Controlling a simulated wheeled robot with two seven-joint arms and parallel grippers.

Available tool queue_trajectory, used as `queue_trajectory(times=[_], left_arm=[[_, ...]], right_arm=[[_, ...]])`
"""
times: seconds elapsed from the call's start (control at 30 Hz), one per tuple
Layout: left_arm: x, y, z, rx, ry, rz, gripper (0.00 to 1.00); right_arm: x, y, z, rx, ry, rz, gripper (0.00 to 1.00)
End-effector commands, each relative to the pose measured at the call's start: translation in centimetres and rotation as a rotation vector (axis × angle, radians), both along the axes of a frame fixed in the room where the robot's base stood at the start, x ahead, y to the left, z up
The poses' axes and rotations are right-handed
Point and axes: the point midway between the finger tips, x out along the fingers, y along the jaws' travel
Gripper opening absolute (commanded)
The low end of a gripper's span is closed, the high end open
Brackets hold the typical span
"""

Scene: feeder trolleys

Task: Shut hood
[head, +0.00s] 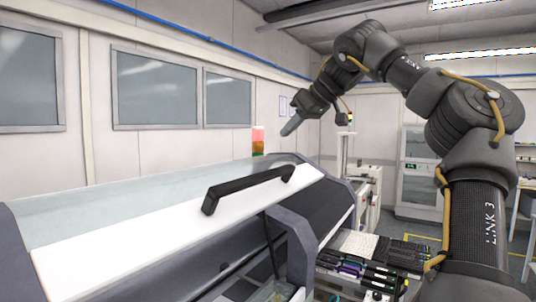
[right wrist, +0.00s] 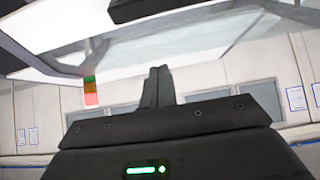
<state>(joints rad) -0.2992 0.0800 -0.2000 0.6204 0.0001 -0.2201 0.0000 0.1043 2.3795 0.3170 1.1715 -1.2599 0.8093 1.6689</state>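The hood (head: 150,240) has a white front panel and a clear, glassy top, and it fills the lower left of the head view. It looks raised, with dark machine parts and open space showing below its front edge. A black bar handle (head: 248,188) sits on the white panel. My right gripper (head: 290,127) is above and beyond the handle, apart from it, pointing down and left. In the right wrist view its two fingers (right wrist: 158,86) are together with nothing between them. The hood (right wrist: 190,45) and part of the black handle (right wrist: 140,9) show upside down there. My left gripper is out of view.
A grey machine frame (head: 292,240) stands below the hood's right end. Feeders (head: 360,270) in a row lie to its right. A red, orange and green signal light (head: 258,140) rises behind the hood. Glass-front cabinets (head: 418,175) stand at the back right.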

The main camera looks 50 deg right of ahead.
Motion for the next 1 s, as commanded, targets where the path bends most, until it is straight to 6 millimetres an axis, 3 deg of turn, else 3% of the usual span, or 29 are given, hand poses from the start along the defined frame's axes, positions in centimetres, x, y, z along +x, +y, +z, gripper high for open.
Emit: queue_trajectory(times=[0.27, 0.7, 1.0], left_arm=[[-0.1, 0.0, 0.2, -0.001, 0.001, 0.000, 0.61], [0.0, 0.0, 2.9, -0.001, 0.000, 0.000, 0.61], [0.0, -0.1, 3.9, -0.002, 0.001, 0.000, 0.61]], right_arm=[[1.5, 0.5, -1.0, 0.003, 0.003, 0.009, 0.00], [7.6, 0.9, -6.7, 0.003, 0.003, 0.006, 0.00], [4.4, 0.6, -8.3, 0.003, -0.003, 0.004, 0.00]])
